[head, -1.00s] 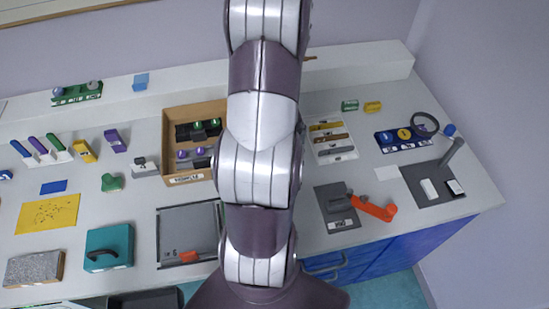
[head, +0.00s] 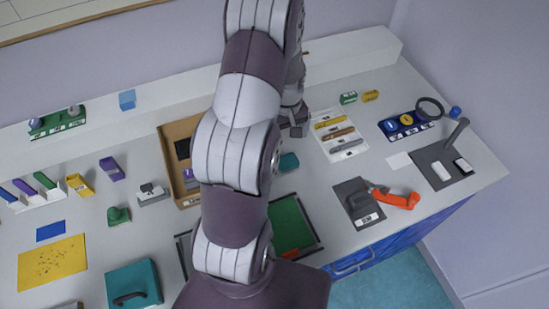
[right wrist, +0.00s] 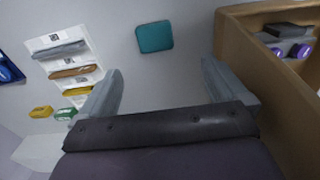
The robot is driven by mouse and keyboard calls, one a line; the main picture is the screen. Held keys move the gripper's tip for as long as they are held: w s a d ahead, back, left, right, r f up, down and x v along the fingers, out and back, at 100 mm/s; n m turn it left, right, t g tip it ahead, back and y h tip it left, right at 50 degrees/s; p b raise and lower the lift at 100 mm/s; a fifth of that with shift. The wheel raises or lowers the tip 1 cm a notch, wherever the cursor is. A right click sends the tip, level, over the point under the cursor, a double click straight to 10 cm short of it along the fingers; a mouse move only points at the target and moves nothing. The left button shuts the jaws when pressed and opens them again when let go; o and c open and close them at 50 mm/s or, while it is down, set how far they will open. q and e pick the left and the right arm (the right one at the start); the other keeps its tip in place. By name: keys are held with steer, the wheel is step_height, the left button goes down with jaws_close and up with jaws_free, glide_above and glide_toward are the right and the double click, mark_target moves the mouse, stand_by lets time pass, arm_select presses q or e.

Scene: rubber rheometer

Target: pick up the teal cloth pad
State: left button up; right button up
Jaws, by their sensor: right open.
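The teal cloth pad (head: 289,161) lies flat on the worktop between the wooden box and the white tool tray, partly beside my arm in the head view. In the right wrist view the pad (right wrist: 154,36) is a small rounded square, fully visible. My right gripper (head: 294,120) is at the back of the table, beyond the pad. In the right wrist view its two fingers (right wrist: 160,72) are spread wide and empty, with the pad ahead of the gap, apart from them. My left gripper is not in view.
The wooden box (right wrist: 236,42) stands close beside one finger in the wrist view. The white tray (head: 343,145) with several tools is on the other side. A green mat (head: 287,222) lies nearer the front edge. Bare worktop surrounds the pad.

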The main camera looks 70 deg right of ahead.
glide_above(288, 160)
step_height(288, 160, down, 5)
steer(key=shift+a+f+p, duration=0.15)
steer(key=shift+p, duration=0.25)
step_height(288, 160, down, 5)
steer(key=shift+w+p, duration=0.15)
steer(key=shift+p, duration=0.75)
steer(key=shift+d+f, duration=0.2)
steer(key=shift+f, duration=0.3)
steer(key=shift+a+r, duration=0.1)
steer(key=c, duration=0.9)
steer(key=shift+c, duration=1.1)
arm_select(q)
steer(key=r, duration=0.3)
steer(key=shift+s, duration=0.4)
